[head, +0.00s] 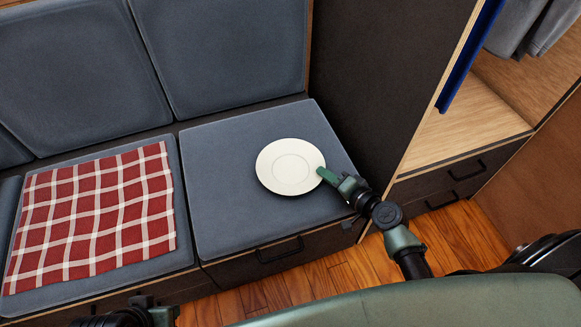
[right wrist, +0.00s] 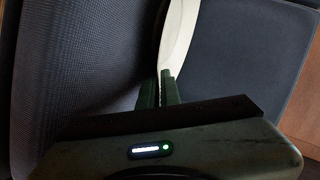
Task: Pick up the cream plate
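The cream plate (head: 285,165) is round, with a ring in its middle, and lies over the right-hand blue-grey seat cushion (head: 222,222). I cannot tell whether it rests on the cushion or is just above it. My right gripper (head: 327,176) is at the plate's right rim. In the right wrist view the fingers (right wrist: 160,88) are close together on either side of the cream plate's edge (right wrist: 178,38), shut on it. My left gripper (head: 163,314) shows only partly at the bottom left, away from the plate; its opening is unclear.
A red checked cloth (head: 92,215) lies on the left cushion. Backrest cushions (head: 222,50) stand behind the bench. A dark panel (head: 375,80) and a wooden shelf unit (head: 465,130) rise at the right. Wooden floor (head: 345,277) shows in front of the bench.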

